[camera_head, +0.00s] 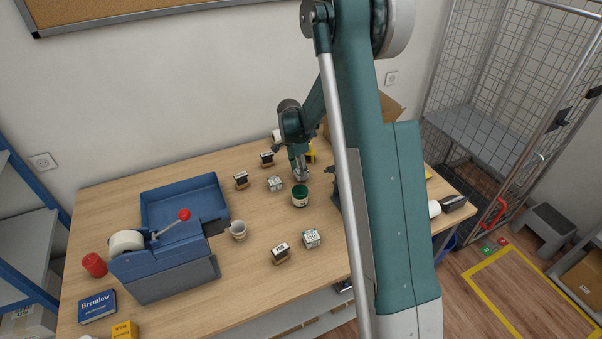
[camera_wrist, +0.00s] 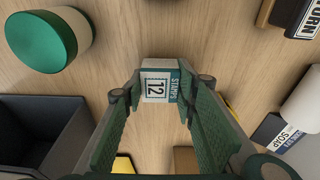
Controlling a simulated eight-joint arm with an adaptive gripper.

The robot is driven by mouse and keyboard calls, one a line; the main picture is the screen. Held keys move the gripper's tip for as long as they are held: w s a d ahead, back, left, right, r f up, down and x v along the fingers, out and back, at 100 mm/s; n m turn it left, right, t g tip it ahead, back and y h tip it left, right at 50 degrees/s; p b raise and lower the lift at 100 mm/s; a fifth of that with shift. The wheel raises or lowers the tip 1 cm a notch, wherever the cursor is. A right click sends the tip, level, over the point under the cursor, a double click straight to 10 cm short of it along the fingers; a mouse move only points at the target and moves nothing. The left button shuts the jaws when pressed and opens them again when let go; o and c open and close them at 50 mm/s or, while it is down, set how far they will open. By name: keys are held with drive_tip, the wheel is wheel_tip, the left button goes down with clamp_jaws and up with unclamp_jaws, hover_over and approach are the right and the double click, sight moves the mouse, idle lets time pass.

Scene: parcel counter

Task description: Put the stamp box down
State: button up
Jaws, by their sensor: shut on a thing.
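The stamp box (camera_wrist: 158,84), a small white and teal box with "STAMPS" and "12" on it, sits between the two green finger pads of my gripper (camera_wrist: 160,88) in the wrist view. The pads touch it on both sides, so my gripper is shut on it. In the head view my gripper (camera_head: 299,174) points down over the back part of the wooden table (camera_head: 255,215), just behind a green jar.
Hand stamps (camera_head: 241,180) and a blue tape dispenser (camera_head: 165,270) stand further left. A dark open bin (camera_wrist: 40,140) shows in the wrist view.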

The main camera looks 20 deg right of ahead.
sight(297, 170)
drive_tip(key=shift+f, duration=0.6)
drive_tip(key=shift+f, duration=0.15)
drive_tip(key=o, duration=0.9)
wheel_tip(297, 170, up, 12)
drive_tip(key=a, duration=0.1)
drive_tip(key=shift+a, duration=0.4)
idle(0.4)
